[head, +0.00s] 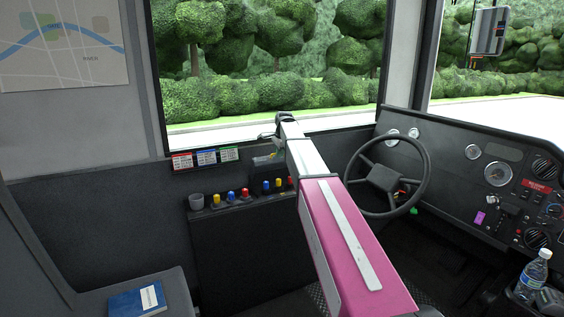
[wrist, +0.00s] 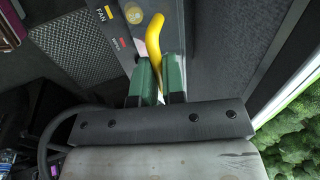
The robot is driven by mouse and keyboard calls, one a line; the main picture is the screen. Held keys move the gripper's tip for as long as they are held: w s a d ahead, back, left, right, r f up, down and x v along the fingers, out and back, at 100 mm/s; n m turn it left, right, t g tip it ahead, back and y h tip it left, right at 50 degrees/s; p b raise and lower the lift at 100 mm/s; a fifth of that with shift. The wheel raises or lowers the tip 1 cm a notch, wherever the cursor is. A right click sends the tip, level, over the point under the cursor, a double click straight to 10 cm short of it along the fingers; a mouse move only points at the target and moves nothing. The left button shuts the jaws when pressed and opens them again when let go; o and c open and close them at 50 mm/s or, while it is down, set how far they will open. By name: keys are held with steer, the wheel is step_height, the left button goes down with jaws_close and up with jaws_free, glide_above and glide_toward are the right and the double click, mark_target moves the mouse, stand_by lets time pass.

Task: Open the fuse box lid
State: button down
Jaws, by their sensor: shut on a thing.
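My gripper (wrist: 158,60) shows its green fingers shut on a curved yellow handle (wrist: 153,35) in the wrist view. The handle rises from between the fingers and bends at its top end. In the head view my arm reaches forward to the side wall, where a small dark box (head: 268,159) with a yellowish part sits below the window. I cannot make out the fuse box lid's edges or how far it stands open; my arm hides part of this area.
Red, blue and green label cards (head: 206,158) and a row of coloured knobs (head: 245,194) are left of my arm. The steering wheel (head: 425,168) stands close on its right. A bottle (head: 533,275) is at lower right, a blue book (head: 137,301) on the left seat.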

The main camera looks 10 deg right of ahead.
steer(key=w, duration=0.1)
steer(key=w+a+r+g, duration=0.1)
steer(key=shift+w+r, duration=0.25)
steer(key=shift+w, duration=0.05)
steer(key=shift+w+a+r, duration=0.15)
steer(key=shift+w+r, duration=0.05)
steer(key=shift+w, duration=0.3)
steer(key=shift+w+a+r, duration=0.15)
steer(key=shift+w+r, duration=0.05)
steer(key=shift+w, duration=0.35)
steer(key=shift+w+a+r, duration=0.15)
steer(key=shift+w+r, duration=0.05)
steer(key=shift+w, duration=0.3)
steer(key=c, duration=1.2)
jaws_free()
steer(key=shift+c, duration=0.2)
steer(key=a+v, duration=0.1)
steer(key=v, duration=0.9)
steer(key=shift+d+r, duration=0.3)
steer(key=shift+r, duration=0.15)
